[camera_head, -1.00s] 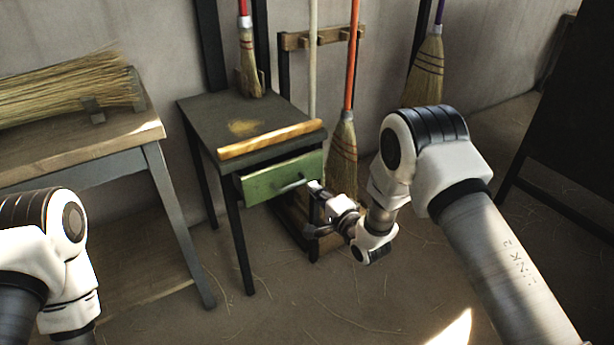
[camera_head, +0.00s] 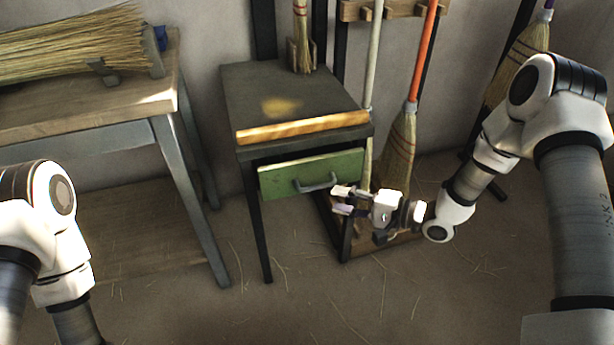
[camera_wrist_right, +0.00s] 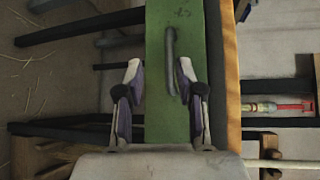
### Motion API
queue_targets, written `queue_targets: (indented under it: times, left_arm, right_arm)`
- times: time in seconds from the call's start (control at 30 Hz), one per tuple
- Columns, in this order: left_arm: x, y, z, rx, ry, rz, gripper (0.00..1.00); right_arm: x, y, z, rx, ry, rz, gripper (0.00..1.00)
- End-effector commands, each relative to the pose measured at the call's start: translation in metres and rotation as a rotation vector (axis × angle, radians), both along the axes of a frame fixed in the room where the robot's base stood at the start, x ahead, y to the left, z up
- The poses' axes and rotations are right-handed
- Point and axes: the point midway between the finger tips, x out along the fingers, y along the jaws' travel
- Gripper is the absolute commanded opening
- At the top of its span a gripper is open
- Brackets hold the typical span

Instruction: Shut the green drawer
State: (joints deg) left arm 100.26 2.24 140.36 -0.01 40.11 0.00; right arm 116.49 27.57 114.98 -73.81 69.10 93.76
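The green drawer (camera_head: 283,180) sits under the top of a small dark table (camera_head: 303,88); its front stands out from the frame, so it looks partly open. Its grey bar handle (camera_head: 317,185) is on the front. My right gripper (camera_head: 341,201) is near the right end of the drawer front, to the right of the handle. In the right wrist view the green front (camera_wrist_right: 158,40) runs between the spread fingers of my gripper (camera_wrist_right: 157,75), and the handle (camera_wrist_right: 170,62) shows between the tips. Contact cannot be told. My left gripper is out of view; only its arm shows.
A wooden strip (camera_head: 300,127) edges the table's front. A workbench (camera_head: 100,122) with a straw bundle (camera_head: 70,50) stands left. Brooms, one with an orange handle (camera_head: 424,50), stand behind the table to the right. The floor in front (camera_head: 300,300) is open.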

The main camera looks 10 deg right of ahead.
Motion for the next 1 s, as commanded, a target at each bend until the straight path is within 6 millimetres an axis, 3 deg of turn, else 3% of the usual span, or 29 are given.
queue_targets:
  times: [0.17, 0.57, 0.87, 1.0]
  left_arm:
    - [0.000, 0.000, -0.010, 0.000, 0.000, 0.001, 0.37]
    - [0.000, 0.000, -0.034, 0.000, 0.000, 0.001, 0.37]
    - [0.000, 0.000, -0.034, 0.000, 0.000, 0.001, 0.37]
    - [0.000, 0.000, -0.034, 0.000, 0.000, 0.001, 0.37]
  right_arm:
    - [0.008, -0.014, 0.003, 0.022, -0.023, -0.044, 0.37]
    - [0.053, 0.036, -0.007, 0.019, -0.025, -0.041, 0.37]
    - [0.059, 0.042, -0.005, 0.021, -0.022, -0.044, 0.37]
    - [0.059, 0.041, -0.005, 0.021, -0.022, -0.044, 0.00]
